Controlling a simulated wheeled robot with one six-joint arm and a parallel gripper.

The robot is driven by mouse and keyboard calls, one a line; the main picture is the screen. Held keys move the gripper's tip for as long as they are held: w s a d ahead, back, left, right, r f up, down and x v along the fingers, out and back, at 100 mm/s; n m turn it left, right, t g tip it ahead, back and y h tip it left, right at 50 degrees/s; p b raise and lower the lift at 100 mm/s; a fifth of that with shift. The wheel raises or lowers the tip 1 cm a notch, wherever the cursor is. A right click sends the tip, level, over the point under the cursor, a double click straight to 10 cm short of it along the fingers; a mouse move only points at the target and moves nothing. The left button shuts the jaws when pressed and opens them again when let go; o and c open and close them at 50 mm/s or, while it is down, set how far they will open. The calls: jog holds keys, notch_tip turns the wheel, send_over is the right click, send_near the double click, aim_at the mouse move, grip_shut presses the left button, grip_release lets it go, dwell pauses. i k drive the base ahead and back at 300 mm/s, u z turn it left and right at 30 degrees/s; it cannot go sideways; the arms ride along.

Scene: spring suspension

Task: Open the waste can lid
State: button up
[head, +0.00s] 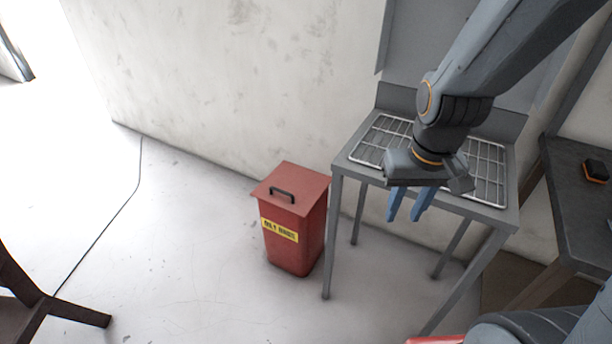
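The waste can (310,241) is a red square bin with a yellow label on its front. It stands on the floor against the wall, left of a grey metal table. Its flat red lid (306,180) is closed and has a dark bar handle (282,194) on top. My gripper (406,217) points down in front of the table, to the right of the can and apart from it. Its two blue fingers are spread with a gap between them, and nothing shows in them.
The grey table (346,165) with wire racks (384,135) stands close to the can's right side. A dark bench (583,205) is at the far right. A dark wooden chair (40,310) is at the lower left, near a thin cable (105,234). The floor before the can is clear.

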aim_at(293, 189)
jog(key=u, duration=0.25)
jog(key=i, duration=1)
jog(key=u, duration=0.6)
